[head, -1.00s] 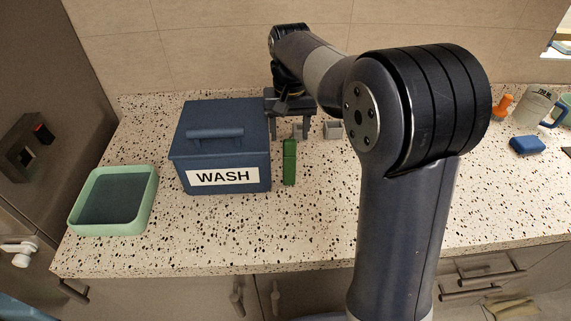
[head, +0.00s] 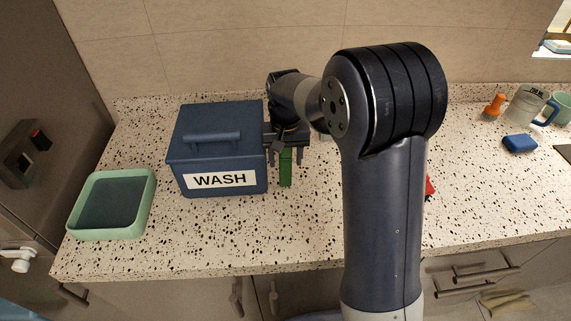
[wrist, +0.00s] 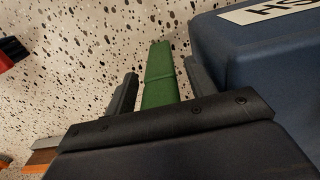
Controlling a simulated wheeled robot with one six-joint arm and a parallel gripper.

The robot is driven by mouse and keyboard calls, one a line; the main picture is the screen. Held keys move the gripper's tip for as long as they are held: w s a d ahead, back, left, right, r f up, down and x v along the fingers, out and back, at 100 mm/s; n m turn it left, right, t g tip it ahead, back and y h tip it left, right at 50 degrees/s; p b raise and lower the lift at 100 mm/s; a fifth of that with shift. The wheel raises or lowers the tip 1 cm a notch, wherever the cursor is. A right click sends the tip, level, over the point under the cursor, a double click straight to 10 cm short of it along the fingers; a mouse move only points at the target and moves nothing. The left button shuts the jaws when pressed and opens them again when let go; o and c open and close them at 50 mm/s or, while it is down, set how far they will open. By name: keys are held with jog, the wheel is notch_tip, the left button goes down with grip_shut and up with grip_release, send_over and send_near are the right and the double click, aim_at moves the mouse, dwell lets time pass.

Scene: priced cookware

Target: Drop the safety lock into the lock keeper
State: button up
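A narrow green block (head: 285,170) lies on the speckled counter just right of the blue WASH box (head: 218,150). My gripper (head: 286,150) is lowered at its far end. In the wrist view, my gripper (wrist: 160,88) is open, with one dark finger on each side of the green block (wrist: 158,75); a gap shows on the left, and the right finger is very close to it. No thing is clearly recognisable as the safety lock or the lock keeper. The green block may be the lock, but I cannot tell. A light green open tray (head: 80,233) stands at the left.
The WASH box's wall is close beside my right finger in the wrist view. A red thing (head: 429,187) is mostly hidden behind my arm. A blue sponge-like block (head: 520,143), a mug (head: 528,108) and an orange item (head: 494,106) are at the right. The front counter is clear.

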jog(key=shift+r, duration=0.1)
jog(key=c, duration=1)
